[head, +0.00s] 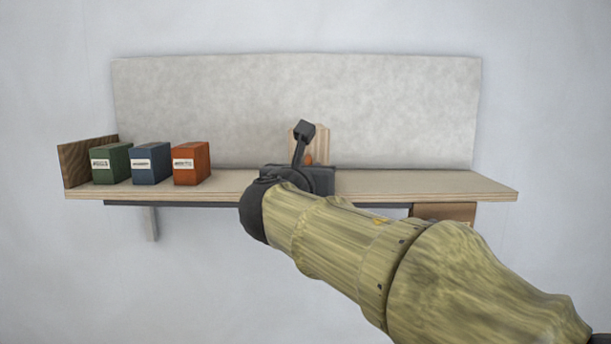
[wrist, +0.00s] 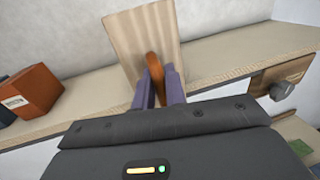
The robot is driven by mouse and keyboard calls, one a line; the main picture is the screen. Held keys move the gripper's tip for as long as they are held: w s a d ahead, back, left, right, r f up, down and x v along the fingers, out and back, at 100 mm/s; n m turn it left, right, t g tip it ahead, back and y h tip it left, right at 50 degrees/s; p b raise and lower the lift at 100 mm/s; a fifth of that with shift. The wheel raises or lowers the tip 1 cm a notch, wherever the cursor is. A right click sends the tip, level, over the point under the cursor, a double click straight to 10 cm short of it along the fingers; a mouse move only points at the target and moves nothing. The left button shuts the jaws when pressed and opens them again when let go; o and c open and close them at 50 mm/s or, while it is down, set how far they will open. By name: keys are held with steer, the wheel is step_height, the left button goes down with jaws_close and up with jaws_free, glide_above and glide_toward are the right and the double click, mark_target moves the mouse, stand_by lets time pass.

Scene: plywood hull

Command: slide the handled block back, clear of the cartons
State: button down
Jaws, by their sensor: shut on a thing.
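The handled block (head: 321,141) is a pale wooden block standing upright on the shelf, right of the cartons and with a clear gap to them. It fills the top middle of the wrist view (wrist: 128,42). Its orange-brown handle (wrist: 154,72) faces me. My gripper (wrist: 158,88) is shut on this handle with two purple-grey fingers. In the head view my gripper body hides the block's lower part. The cartons are green (head: 112,164), blue (head: 150,164) and orange (head: 191,164), standing in a row at the shelf's left. The orange carton also shows in the wrist view (wrist: 28,95).
The plywood shelf (head: 430,183) is bare to the right of the block. A brown wooden end board (head: 75,163) closes its left end. A grey back panel (head: 400,110) rises behind. A wooden drawer front (head: 445,211) with a grey knob (wrist: 283,91) sits under the shelf at right.

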steer(key=shift+s+r, duration=0.1)
steer(key=shift+r, duration=0.35)
steer(key=c, duration=1.6)
jaws_free()
steer(key=shift+o, duration=0.2)
steer(key=shift+f, duration=0.1)
steer(key=shift+w+f, duration=0.15)
steer(key=shift+w, duration=0.1)
steer(key=b+v, duration=0.6)
steer(key=v, duration=1.1)
steer(key=shift+s+a, duration=0.1)
steer(key=shift+s, duration=0.15)
